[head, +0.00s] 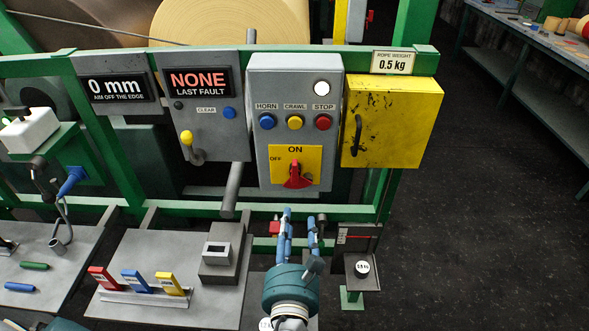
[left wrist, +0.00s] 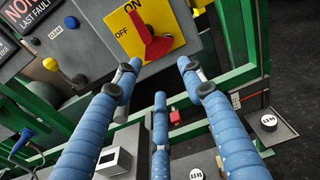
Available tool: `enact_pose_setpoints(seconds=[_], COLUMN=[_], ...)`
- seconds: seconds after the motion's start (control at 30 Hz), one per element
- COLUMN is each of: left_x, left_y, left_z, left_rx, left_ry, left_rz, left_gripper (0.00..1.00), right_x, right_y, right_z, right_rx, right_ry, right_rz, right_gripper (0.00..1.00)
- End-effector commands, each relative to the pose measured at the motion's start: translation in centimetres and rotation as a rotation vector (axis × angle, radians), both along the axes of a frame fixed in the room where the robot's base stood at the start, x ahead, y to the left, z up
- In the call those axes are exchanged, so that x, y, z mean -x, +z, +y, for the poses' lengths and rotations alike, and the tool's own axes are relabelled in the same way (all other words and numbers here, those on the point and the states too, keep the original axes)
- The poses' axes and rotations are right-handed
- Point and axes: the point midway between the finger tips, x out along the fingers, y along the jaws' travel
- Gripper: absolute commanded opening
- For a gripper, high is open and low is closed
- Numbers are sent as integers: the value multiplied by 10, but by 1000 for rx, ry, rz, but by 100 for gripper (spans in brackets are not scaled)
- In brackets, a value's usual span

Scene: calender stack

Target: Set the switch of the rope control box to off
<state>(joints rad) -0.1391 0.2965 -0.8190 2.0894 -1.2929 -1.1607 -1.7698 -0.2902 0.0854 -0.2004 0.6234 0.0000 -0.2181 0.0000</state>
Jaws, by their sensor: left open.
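The grey rope control box (head: 294,85) hangs on the green frame. Its switch is a red rotary handle (head: 296,178) on a yellow plate marked ON at the top and OFF at the left. The handle's narrow end points up toward ON; it also shows in the left wrist view (left wrist: 148,38). My left gripper (head: 298,216) is open and empty, its fingers spread just below the switch plate. In the left wrist view its fingertips (left wrist: 157,72) are apart from the handle, which lies beyond them. My right gripper is not in view.
Blue, yellow and red buttons (head: 295,122) sit above the switch. A yellow box (head: 392,122) is at right; the fault panel with a yellow-knobbed lever (head: 187,138) is at left. A grey block (head: 218,255) and colored tags (head: 138,281) stand on the bench below.

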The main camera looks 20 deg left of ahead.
Motion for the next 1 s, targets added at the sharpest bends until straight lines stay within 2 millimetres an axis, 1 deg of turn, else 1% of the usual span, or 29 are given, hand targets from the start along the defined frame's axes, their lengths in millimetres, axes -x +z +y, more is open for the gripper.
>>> enact_pose_setpoints(seconds=[0.03,0.1,0.2,0.27,0.37,0.5,0.7,0.83,1.0], left_x=[4,7,3,-5,-22,-49,-79,-90,-94], left_y=[18,35,45,46,47,47,44,43,42], left_z=[1,4,7,9,14,22,30,33,35], left_rx=[-32,-65,-85,-88,-86,-85,-84,-82,-80], left_ry=[6,16,22,21,23,23,20,20,21], left_rz=[-27,-50,-64,-63,-64,-63,-61,-60,-59], left_gripper=[40,40,40,40,40,40,40,40,40], right_x=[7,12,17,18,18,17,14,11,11], right_y=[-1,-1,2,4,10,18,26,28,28], right_z=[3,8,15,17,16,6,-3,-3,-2], right_rx=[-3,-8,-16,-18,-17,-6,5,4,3], right_ry=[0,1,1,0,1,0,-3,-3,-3], right_rz=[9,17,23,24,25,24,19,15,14], right_gripper=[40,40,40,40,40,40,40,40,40])
